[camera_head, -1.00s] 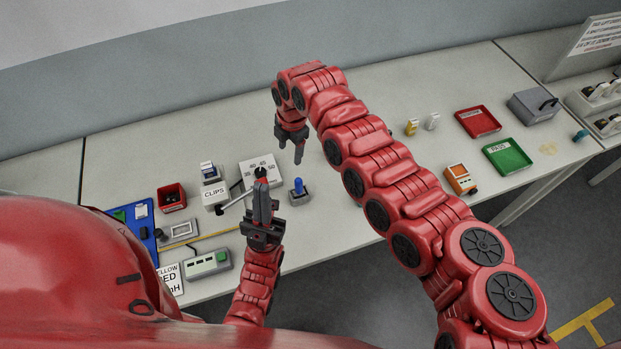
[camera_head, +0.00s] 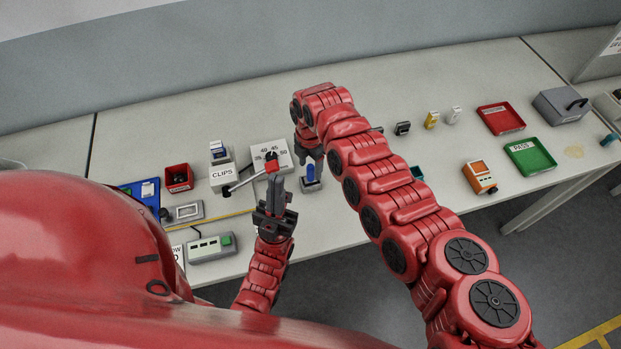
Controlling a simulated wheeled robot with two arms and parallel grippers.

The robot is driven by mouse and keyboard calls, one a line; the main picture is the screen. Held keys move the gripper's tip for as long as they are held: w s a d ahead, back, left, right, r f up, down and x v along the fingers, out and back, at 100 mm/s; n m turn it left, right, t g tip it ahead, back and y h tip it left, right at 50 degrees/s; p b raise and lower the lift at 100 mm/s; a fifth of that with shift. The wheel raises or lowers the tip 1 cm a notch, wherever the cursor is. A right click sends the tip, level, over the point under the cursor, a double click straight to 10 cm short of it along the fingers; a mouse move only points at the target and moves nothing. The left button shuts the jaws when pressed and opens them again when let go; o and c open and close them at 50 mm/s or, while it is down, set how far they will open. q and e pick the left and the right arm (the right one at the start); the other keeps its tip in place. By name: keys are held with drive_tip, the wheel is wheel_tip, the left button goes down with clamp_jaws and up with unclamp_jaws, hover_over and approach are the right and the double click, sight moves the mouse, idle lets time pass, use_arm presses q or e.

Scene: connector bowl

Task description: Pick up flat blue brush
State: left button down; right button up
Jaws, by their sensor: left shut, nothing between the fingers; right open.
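A blue upright piece (camera_head: 310,173) stands on a small grey block near the middle of the table. It is small, and I cannot tell for sure whether it is the flat blue brush. My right gripper (camera_head: 317,161) hangs pointing down just above and beside this piece, overlapping it in the view. It is open, and I cannot tell whether the fingers touch the piece. My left gripper (camera_head: 272,175) is shut and empty, pointing up the picture, left of the blue piece and in front of the white numbered plate (camera_head: 284,150).
A CLIPS box (camera_head: 223,174), a red bin (camera_head: 178,178) and a grey device with a green button (camera_head: 210,248) lie on the left. An orange meter (camera_head: 480,177), red tray (camera_head: 501,118) and green PASS tray (camera_head: 530,157) are on the right. My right arm hides part of the table's middle.

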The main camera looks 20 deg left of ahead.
sight(311, 173)
wheel_tip(311, 173, down, 5)
drive_tip(key=b, duration=0.3)
drive_tip(key=shift+w+r, duration=0.1)
drive_tip(key=shift+w, duration=0.05)
drive_tip(key=shift+r, duration=0.15)
drive_tip(key=shift+c, duration=1)
clamp_jaws()
